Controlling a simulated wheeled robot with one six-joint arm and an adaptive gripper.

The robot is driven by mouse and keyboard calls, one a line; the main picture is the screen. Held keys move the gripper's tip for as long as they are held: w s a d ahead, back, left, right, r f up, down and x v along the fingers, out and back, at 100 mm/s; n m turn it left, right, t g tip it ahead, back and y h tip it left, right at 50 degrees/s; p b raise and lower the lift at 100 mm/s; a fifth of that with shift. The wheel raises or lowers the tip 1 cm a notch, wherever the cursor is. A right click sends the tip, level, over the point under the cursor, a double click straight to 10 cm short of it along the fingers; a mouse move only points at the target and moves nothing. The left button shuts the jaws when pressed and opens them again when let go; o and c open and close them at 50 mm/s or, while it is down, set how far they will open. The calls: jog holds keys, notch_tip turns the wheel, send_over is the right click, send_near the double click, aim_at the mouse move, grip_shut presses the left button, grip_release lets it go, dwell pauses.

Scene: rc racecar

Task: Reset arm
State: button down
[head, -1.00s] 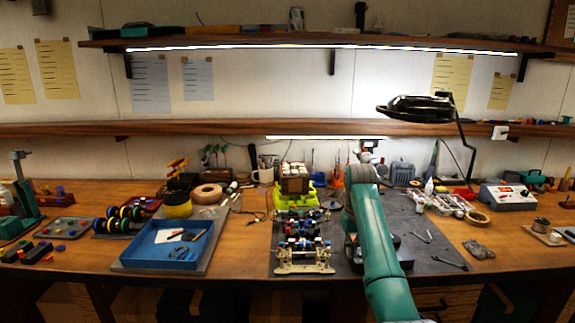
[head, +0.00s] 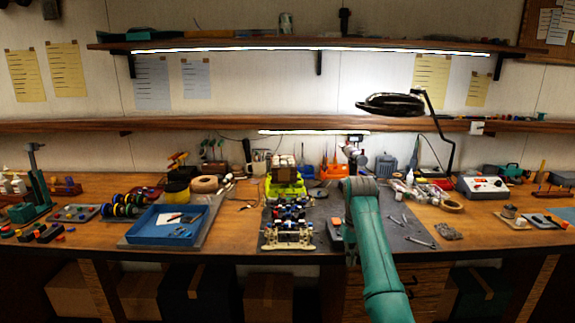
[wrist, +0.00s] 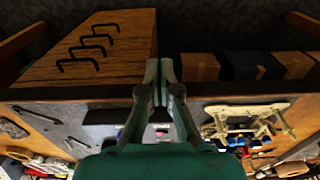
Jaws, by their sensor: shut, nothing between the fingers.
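My teal arm reaches up over the front of the workbench in the head view, and its end hides my gripper there. In the wrist view my gripper (wrist: 166,75) is shut and empty, its fingertips close together above the bench's front edge. The RC car chassis (head: 288,232) stands on the dark mat (head: 395,232), left of my arm. Its cream-coloured end also shows in the wrist view (wrist: 245,117), right of the fingers and apart from them.
A blue tray (head: 153,232) with small parts lies left of the mat. A black lamp (head: 392,104) hangs at the right. Drawers with black handles (wrist: 92,45) and boxes (head: 268,295) are below the bench. Loose tools lie on the mat's right side.

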jog(key=s+f+t, duration=0.2)
jog(key=s+f, duration=0.3)
jog(key=f, duration=0.9)
jog(key=s+f+t, duration=0.1)
jog(key=s+f, duration=0.3)
jog(key=f, duration=0.9)
jog(key=s+f+t, duration=0.2)
jog(key=s+f, duration=0.4)
jog(key=s, duration=0.4)
jog(key=s+f+t, duration=0.2)
jog(key=s+f, duration=0.4)
jog(key=s, duration=0.4)
jog(key=s+r+t, duration=0.2)
jog(key=s+r, duration=0.1)
jog(key=s, duration=0.8)
jog(key=s+r+t, duration=0.2)
jog(key=s+r, duration=0.2)
jog(key=s, duration=0.7)
jog(key=s+r+t, duration=0.1)
jog(key=s+r, duration=0.7)
jog(key=r, duration=0.3)
jog(key=s+r+t, duration=0.2)
jog(key=s+r, duration=0.5)
jog(key=r, duration=0.4)
jog(key=shift+s+r, duration=0.2)
jog(key=shift+s, duration=0.2)
